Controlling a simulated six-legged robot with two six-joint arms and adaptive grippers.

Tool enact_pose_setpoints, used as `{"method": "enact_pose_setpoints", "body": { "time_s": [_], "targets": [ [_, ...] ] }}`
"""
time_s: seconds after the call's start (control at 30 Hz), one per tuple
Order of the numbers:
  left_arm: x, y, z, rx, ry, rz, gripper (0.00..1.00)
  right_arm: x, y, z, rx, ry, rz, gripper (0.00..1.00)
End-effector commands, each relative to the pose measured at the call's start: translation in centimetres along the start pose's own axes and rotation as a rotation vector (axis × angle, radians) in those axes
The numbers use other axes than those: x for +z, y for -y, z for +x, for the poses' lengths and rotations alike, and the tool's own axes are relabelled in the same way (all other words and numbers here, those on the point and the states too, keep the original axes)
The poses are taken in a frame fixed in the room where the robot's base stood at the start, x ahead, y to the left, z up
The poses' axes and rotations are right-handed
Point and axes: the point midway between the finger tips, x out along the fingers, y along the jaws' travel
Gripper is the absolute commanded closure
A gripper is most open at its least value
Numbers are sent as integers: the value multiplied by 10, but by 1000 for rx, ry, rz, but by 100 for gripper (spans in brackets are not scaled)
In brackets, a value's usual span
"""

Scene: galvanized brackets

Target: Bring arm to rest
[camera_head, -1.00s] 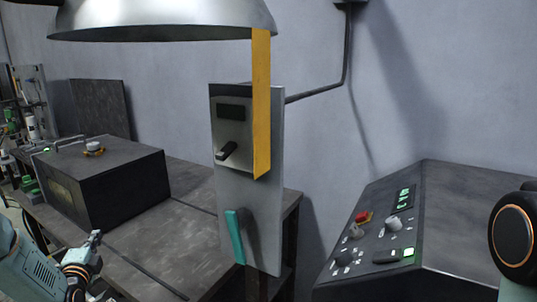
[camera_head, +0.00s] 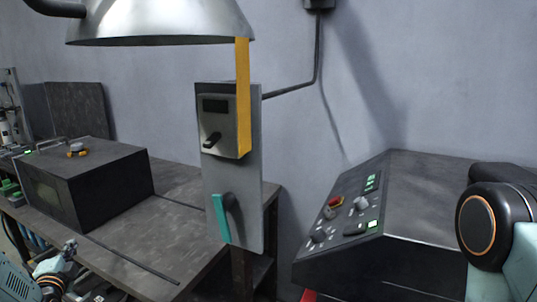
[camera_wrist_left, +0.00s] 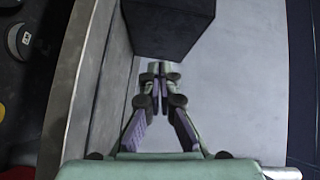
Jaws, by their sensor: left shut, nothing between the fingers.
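My left gripper (camera_head: 70,246) is at the lower left of the head view, low near the front edge of the dark workbench (camera_head: 175,245). Its jaws are closed and hold nothing. The left wrist view shows its fingers (camera_wrist_left: 158,72) together, pointing toward a dark box-shaped block over a grey surface. A part of my right arm (camera_head: 490,230) shows at the right edge of the head view; its gripper is out of frame.
A black box (camera_head: 110,190) stands on the workbench. A grey panel with a teal lever (camera_head: 221,218) and a yellow strip (camera_head: 243,95) stands at its end, under a metal hood (camera_head: 160,22). A control console (camera_head: 400,225) is to the right, with a gap between.

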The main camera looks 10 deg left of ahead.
Motion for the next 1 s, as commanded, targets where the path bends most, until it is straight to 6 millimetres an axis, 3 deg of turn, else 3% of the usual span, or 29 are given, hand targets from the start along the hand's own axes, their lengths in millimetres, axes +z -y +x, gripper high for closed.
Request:
{"method": "enact_pose_setpoints", "body": {
  "time_s": [0.27,0.37,0.5,0.7,0.87,1.0],
  "targets": [
    [-7,-54,-30,178,67,-360,100,0,0,0,0,0,0,49],
    [-26,-94,-57,305,118,-549,100,0,0,3,0,0,0,49],
    [-61,-159,-116,516,233,-801,100,0,0,12,0,0,0,49],
    [-100,-232,-219,781,463,-1024,100,0,0,27,0,0,0,49],
    [-117,-273,-315,958,688,-1090,100,0,0,42,0,0,0,49],
    [-117,-294,-405,1083,891,-1051,100,0,0,58,0,0,0,49]
  ]
}}
